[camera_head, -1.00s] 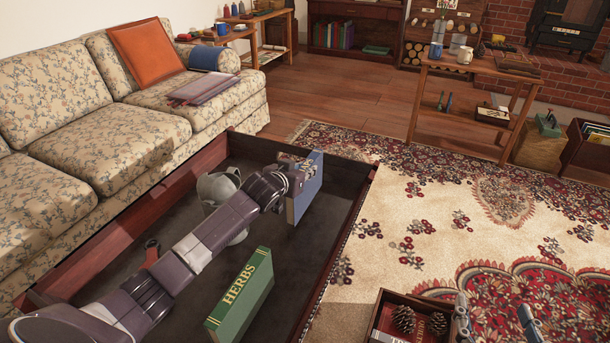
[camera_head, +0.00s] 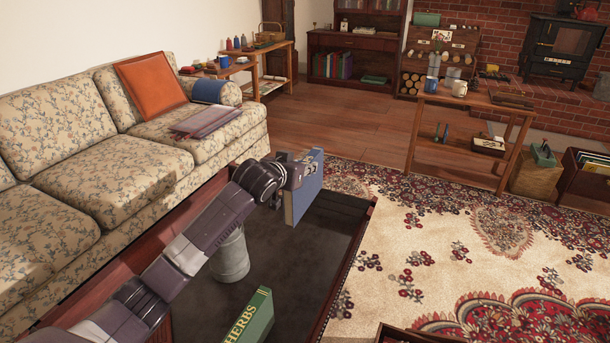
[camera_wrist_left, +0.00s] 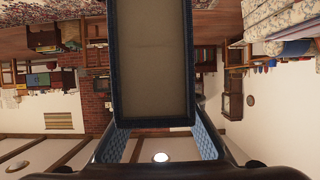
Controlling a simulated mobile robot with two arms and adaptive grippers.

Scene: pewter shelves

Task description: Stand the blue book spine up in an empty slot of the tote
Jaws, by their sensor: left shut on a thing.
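My left gripper (camera_head: 291,174) is shut on the blue book (camera_head: 304,196) and holds it upright above the far part of the large dark wooden tray. In the left wrist view, the book's pale page side (camera_wrist_left: 152,62) with blue cover edges lies between the blue-padded fingers of the left gripper (camera_wrist_left: 160,140). A wooden box, possibly the tote, shows only its rim (camera_head: 402,332) at the bottom edge; its slots are out of view. My right gripper is not in view.
The large tray (camera_head: 341,282) holds a green HERBS book (camera_head: 248,318) and a grey metal can (camera_head: 230,258), partly behind my arm. A floral sofa (camera_head: 110,185) stands along its left side. The patterned rug (camera_head: 450,250) to the right is mostly clear.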

